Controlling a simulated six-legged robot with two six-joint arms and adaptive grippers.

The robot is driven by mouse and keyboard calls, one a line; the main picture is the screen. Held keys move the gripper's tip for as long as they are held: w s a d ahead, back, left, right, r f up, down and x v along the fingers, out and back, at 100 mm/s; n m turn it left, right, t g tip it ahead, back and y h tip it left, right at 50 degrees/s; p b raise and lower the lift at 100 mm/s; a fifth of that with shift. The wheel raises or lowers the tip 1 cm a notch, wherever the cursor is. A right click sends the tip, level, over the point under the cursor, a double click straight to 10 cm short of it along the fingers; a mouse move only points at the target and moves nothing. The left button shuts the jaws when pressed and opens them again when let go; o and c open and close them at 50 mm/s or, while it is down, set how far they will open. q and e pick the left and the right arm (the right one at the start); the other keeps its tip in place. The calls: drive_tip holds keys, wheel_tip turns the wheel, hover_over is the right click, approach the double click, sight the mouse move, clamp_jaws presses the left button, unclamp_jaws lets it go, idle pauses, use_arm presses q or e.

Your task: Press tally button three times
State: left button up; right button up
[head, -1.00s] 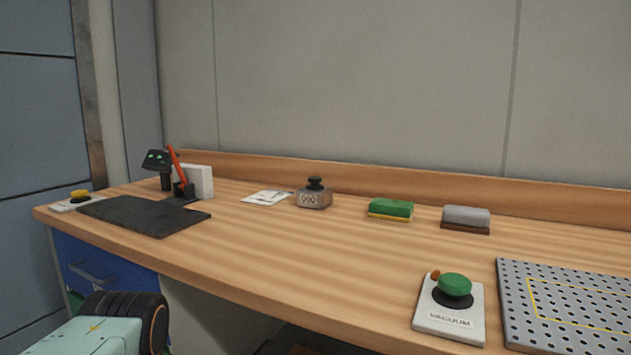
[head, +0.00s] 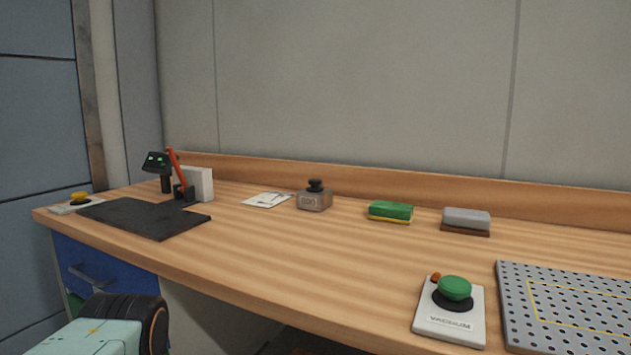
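The tally counter (head: 314,201) is a small grey-brown box with a digit window on its front and a black knob button (head: 315,185) on top. It stands on the wooden bench toward the back, near the middle of the head view. The digits are too small to read surely. Nothing touches the button. Neither of my grippers is in view. Part of my own arm shows at the bottom left, below the bench's front edge.
On the wooden bench (head: 300,240) are a paper card (head: 267,200), a green sponge (head: 391,210), a grey block (head: 466,219), a vacuum button box (head: 450,323) and a perforated plate (head: 515,310). A black mat (head: 145,216) lies left. Bench before the counter is clear.

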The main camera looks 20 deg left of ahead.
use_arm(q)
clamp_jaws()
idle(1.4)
